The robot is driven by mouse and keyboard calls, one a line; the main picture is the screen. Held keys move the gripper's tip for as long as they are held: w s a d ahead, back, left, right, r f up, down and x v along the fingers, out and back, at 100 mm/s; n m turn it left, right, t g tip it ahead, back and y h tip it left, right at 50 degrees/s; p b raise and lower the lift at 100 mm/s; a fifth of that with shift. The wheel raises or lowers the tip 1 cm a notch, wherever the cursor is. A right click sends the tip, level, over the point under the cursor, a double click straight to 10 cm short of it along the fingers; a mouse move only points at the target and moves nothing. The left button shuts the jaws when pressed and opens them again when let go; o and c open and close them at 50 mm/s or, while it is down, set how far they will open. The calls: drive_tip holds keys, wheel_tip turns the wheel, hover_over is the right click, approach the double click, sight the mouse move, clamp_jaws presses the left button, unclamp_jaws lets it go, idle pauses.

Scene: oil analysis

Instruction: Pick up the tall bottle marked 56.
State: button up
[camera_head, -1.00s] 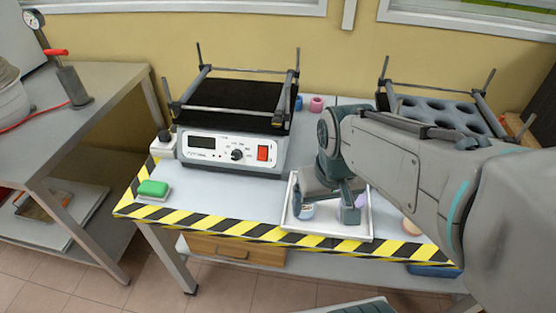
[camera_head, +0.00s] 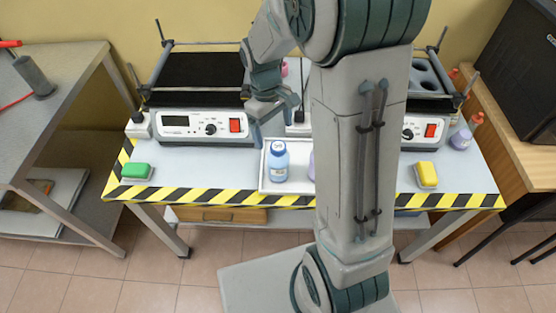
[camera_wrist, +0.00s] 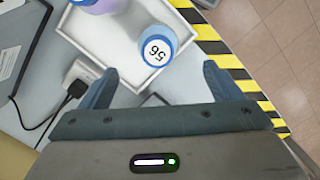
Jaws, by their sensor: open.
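The tall bottle marked 56 (camera_wrist: 157,50) stands in a white tray, and its round white lid label faces the wrist camera. In the head view it is a blue-capped bottle (camera_head: 278,162) with a pale blue body, upright at the left of the tray (camera_head: 268,187). My gripper (camera_wrist: 160,85) is open and empty, its two fingers spread with the bottle ahead of the gap between them. In the head view my gripper (camera_head: 279,118) is above and behind the bottle, apart from it.
A purple bottle (camera_wrist: 97,4) stands in the same tray, partly hidden by my arm in the head view. Shaker machines (camera_head: 200,122) stand behind. A green sponge (camera_head: 137,171) and a yellow sponge (camera_head: 426,174) lie near the striped front edge.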

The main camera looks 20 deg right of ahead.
sight(279, 153)
drive_tip(key=f, duration=0.3)
drive_tip(key=s+f, duration=0.1)
drive_tip(key=f, duration=0.2)
drive_tip(key=d+f, duration=0.1)
drive_tip(key=f, duration=0.3)
drive_tip(key=shift+s+p, duration=0.15)
drive_tip(key=shift+p, duration=0.2)
drive_tip(key=shift+c, duration=0.4)
drive_tip(key=c, duration=1.2)
drive_tip(key=shift+c, duration=0.2)
drive_tip(key=shift+r, duration=0.15)
